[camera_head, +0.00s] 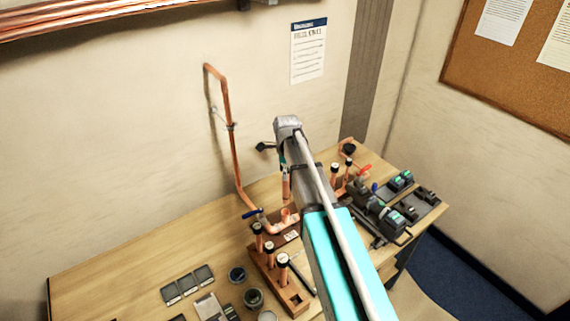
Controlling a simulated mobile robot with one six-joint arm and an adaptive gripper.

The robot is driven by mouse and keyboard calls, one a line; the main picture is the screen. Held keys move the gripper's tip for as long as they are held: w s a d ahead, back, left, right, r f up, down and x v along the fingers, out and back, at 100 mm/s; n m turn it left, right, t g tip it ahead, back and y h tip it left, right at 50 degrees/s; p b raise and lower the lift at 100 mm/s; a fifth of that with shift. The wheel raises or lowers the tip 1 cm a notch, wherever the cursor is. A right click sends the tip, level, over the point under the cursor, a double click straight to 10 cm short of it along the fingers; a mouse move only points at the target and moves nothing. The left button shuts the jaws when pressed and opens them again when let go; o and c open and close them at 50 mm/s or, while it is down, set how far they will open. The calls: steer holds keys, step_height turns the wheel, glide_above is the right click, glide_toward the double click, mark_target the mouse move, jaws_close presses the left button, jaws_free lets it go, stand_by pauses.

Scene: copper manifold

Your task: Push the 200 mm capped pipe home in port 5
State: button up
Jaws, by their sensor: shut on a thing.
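My arm reaches up from the lower right, and its wrist hides most of my gripper (283,158). Only a dark sliver of it shows beside the arm, above an upright copper pipe (286,185). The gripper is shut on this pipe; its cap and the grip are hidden. The pipe's lower end is near the copper manifold (285,222), partly behind my arm. I cannot tell which port it is at or how deep it sits. Several upright pipes with dark caps (282,262) stand in a wooden block (291,299) in front.
A copper riser (232,150) runs up the wall at left, with a blue-handled valve (252,212) at its foot. More capped pipes (334,170) and dark tools (378,213) are right of my arm. Small tins (253,298) and grey trays (187,284) lie at front left. The table's left part is clear.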

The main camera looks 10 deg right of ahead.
mark_target(286, 187)
steer(key=shift+w+a, duration=0.15)
steer(key=shift+w, duration=0.15)
steer(key=shift+f, duration=0.1)
stand_by(0.3)
steer(key=shift+s+f+b, duration=0.1)
steer(key=shift+f+b, duration=2.75)
steer(key=shift+b, duration=0.15)
steer(key=shift+f+b, duration=1.5)
steer(key=shift+b, duration=0.05)
stand_by(2.7)
